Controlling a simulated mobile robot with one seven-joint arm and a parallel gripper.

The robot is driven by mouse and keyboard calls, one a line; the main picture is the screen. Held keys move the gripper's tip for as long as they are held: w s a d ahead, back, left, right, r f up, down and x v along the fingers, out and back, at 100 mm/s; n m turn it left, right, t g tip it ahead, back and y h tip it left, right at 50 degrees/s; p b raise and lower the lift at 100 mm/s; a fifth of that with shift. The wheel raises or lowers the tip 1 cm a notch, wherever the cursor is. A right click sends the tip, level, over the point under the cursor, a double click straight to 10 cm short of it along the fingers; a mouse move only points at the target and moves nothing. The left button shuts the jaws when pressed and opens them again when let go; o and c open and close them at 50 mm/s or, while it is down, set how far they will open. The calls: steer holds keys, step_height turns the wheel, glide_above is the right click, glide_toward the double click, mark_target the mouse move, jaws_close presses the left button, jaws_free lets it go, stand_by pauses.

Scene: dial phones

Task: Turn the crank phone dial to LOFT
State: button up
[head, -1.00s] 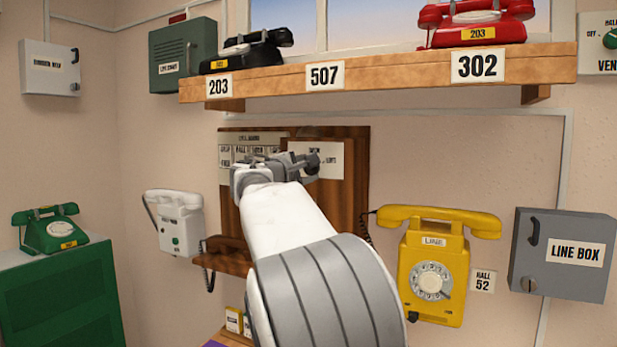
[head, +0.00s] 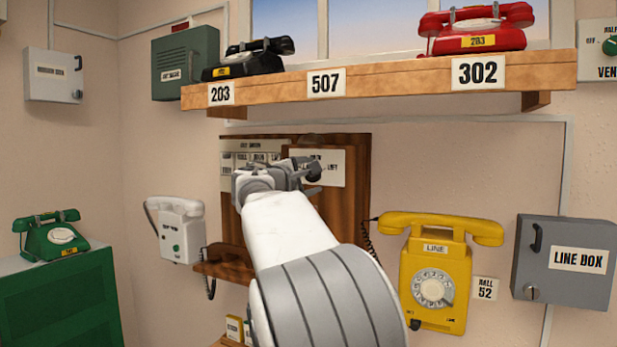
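The wooden crank phone (head: 353,200) hangs on the wall at the middle of the head view. A white label strip (head: 235,157) shows at its top left, and a second white plate (head: 330,165) at its upper right carries small lettering that seems to include LOFT. My gripper (head: 312,170) is in front of the phone's upper part, close to this plate. My arm and gripper hide the middle of the phone, including any dial pointer. I cannot tell whether the fingers touch anything or how far apart they are.
A wooden shelf (head: 400,82) with a black phone (head: 248,57) and a red phone (head: 475,28) juts out above. A white phone (head: 178,228) is to the left. A yellow phone (head: 436,280) and the grey line box (head: 565,285) are to the right.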

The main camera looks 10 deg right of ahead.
steer(key=b+v, duration=0.1)
steer(key=v, duration=1.6)
steer(key=shift+s+a+b, duration=0.15)
steer(key=shift+b, duration=0.15)
steer(key=shift+r, duration=0.1)
steer(key=s+d+f+m+g+y, duration=0.3)
steer(key=s+d+f+m+g, duration=0.25)
steer(key=s+d+f, duration=0.65)
steer(key=s+f+m+g+y, duration=0.4)
steer(key=s+f+m+y, duration=0.35)
steer(key=s+f, duration=1.1)
step_height(320, 180, up, 14)
steer(key=s+a+m+p, duration=0.1)
steer(key=p, duration=1.3)
steer(key=shift+s+a, duration=0.15)
steer(key=shift+s, duration=0.05)
